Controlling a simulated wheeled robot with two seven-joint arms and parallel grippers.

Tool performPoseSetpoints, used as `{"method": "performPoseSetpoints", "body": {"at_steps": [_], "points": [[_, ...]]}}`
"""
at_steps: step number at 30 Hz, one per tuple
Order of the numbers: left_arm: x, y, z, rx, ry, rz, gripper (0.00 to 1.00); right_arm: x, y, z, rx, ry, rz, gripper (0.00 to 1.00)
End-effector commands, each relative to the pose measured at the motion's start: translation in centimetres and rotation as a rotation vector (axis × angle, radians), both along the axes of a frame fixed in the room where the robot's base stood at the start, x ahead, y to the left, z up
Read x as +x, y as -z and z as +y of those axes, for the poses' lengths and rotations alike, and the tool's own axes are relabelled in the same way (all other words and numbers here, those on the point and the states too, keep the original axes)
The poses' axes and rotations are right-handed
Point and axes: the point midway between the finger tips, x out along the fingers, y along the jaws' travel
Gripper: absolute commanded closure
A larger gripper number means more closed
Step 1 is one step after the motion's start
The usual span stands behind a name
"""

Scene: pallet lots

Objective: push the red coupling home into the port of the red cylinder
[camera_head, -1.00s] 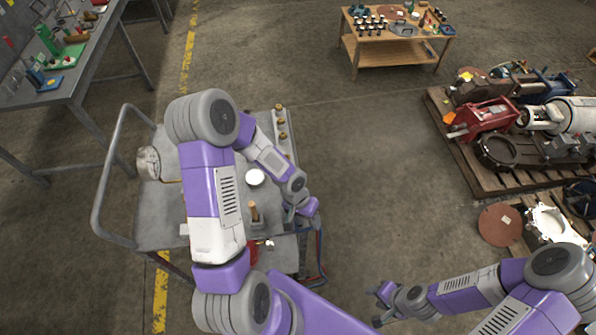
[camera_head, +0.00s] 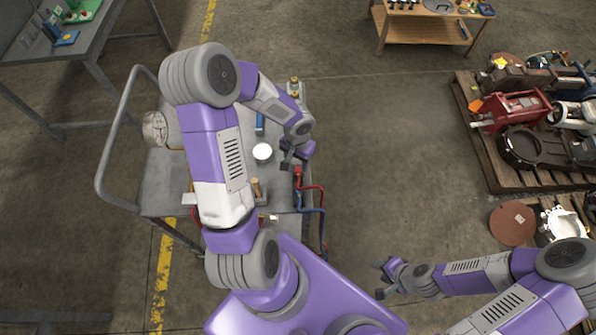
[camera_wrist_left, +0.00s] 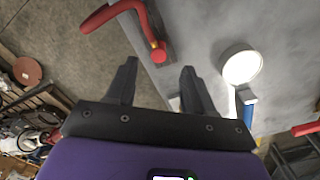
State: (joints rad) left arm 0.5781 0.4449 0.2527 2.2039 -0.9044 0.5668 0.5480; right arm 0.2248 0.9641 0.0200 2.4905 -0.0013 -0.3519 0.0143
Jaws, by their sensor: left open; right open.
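The red coupling (camera_wrist_left: 158,54) is the end of a red hose (camera_wrist_left: 107,14). In the left wrist view it lies on the grey cart top, beyond and between my left fingertips. In the head view the red hose (camera_head: 313,187) bends over the cart's right edge. My left gripper (camera_head: 290,160) is open and empty above that edge, just behind the hose end; its spread fingers show in the wrist view (camera_wrist_left: 160,70). A red bar (camera_wrist_left: 305,129) at the wrist view's right edge may be the red cylinder; my arm hides most of it in the head view. My right gripper (camera_head: 379,280) is open, over floor.
A white round disc (camera_head: 262,151) and a blue cylinder (camera_head: 260,123) are on the cart (camera_head: 165,197). A blue hose (camera_head: 320,215) hangs beside the red one. A gauge (camera_head: 155,130) stands at the cart's left. Loaded pallets (camera_head: 487,150) are at right; the floor between is clear.

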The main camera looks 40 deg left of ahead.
Motion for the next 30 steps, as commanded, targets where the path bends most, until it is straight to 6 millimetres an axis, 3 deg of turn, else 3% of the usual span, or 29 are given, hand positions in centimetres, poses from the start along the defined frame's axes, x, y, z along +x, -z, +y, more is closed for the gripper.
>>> {"method": "performPoseSetpoints", "body": {"at_steps": [2,11,21,30], "points": [[0.0,0.8,0.0,-0.001,0.001,0.001,0.47,0.0,0.3,0.0,0.000,0.000,0.000,0.57],[0.0,1.1,0.0,-0.001,0.000,0.001,0.47,0.0,0.3,0.0,0.000,0.000,0.001,0.57],[-0.2,5.7,-0.2,-0.001,0.001,0.003,0.47,0.0,1.5,0.0,0.000,0.000,0.001,0.57],[-0.1,6.0,-0.2,-0.001,0.000,0.000,0.47,0.0,1.5,0.0,0.000,0.000,0.001,0.57]]}}
